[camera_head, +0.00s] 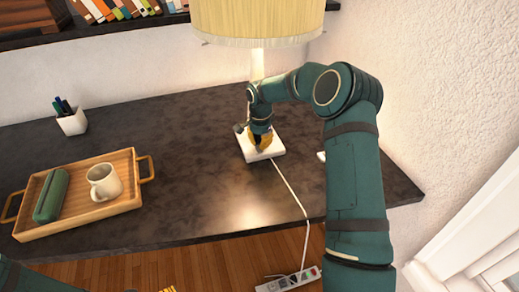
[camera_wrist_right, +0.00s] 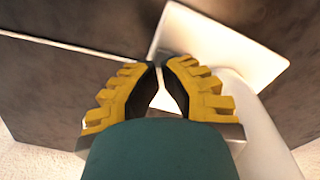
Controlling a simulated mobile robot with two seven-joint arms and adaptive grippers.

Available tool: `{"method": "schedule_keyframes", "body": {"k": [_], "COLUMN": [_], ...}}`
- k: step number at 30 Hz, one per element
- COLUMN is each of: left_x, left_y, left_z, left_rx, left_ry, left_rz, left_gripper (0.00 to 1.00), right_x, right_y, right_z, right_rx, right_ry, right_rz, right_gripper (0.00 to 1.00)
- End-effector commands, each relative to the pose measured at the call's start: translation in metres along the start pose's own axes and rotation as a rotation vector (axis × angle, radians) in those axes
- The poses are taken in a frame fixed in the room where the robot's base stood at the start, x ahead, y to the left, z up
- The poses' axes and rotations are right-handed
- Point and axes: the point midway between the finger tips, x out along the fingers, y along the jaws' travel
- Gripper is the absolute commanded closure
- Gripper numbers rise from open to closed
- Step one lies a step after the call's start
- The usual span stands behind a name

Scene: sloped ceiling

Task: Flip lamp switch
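The lamp has a lit pleated cream shade (camera_head: 257,22), a pale stem (camera_head: 257,65) and a square white base (camera_head: 273,147) on the dark table. My right gripper (camera_head: 261,142) is low over the base, in front of the stem. In the right wrist view, its yellow fingers (camera_wrist_right: 162,66) slant toward each other with a narrow gap at the tips. The base (camera_wrist_right: 225,45) shows beyond them. No switch can be made out; contact is unclear. Only yellow edges of my left gripper (camera_head: 168,290) show at the bottom edge.
A wooden tray (camera_head: 95,213) holds a white mug (camera_head: 103,182) and a green case (camera_head: 51,195). A white pen cup (camera_head: 72,122) stands behind. A cord (camera_head: 291,190) runs to a power strip (camera_head: 288,281) on the floor. The table's middle is clear.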

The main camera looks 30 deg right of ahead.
Motion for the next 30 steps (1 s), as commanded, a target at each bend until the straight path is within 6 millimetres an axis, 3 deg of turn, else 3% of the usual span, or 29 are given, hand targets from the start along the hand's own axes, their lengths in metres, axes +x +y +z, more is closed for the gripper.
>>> {"method": "schedule_keyframes", "body": {"k": [30], "left_x": [0.008], "left_y": [-0.003], "left_z": [0.001], "left_rx": [0.0], "left_ry": [0.0], "left_rz": [0.0], "left_gripper": [0.0], "right_x": [0.014], "right_y": [0.0], "right_z": [0.0], "right_rx": [-0.001], "right_ry": [0.0], "right_rz": [0.0], "right_gripper": [1.0]}}
